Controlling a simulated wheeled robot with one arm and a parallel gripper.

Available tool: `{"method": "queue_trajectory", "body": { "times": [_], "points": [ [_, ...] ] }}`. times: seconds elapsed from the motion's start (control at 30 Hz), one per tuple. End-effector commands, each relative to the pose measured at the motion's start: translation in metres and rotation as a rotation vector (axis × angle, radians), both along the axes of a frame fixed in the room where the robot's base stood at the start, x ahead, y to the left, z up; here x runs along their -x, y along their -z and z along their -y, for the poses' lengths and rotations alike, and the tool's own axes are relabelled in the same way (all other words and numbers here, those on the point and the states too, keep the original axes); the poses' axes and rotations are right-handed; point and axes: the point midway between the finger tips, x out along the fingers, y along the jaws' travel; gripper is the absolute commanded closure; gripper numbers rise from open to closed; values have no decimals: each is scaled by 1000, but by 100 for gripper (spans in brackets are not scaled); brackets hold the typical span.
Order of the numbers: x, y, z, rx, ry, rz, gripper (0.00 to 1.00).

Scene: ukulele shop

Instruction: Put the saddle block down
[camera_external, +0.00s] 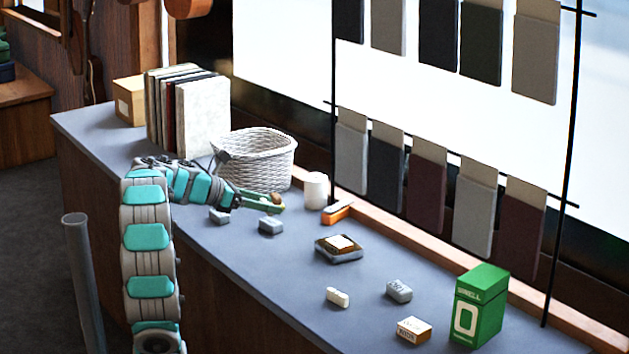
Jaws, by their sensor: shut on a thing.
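My gripper (270,206), with green fingers, reaches out over the grey counter (250,264). It is shut on a small brown block (272,198), which I take to be the saddle block. The fingers hide part of the block. The block is in front of the white wicker basket (262,175) and left of a white cylinder (315,190). It appears held above the counter; the exact gap is hard to tell.
Small grey blocks (271,226) lie just below my gripper. An orange-and-dark tool (337,213) and a dark square pad (340,256) bearing a pale block lie to the right. A green box (480,306) stands at the right. The counter's front middle is clear.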

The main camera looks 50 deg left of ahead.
Motion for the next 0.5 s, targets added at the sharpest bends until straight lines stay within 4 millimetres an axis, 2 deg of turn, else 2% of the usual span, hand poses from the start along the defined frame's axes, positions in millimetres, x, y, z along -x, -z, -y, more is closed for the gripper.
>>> {"method": "queue_trajectory", "body": {
  "times": [0.2, 0.5],
  "points": [
    [-37, -5, 44, -4, 274, -14, 84],
    [-77, 0, 115, -11, 674, -15, 84]
  ]
}}
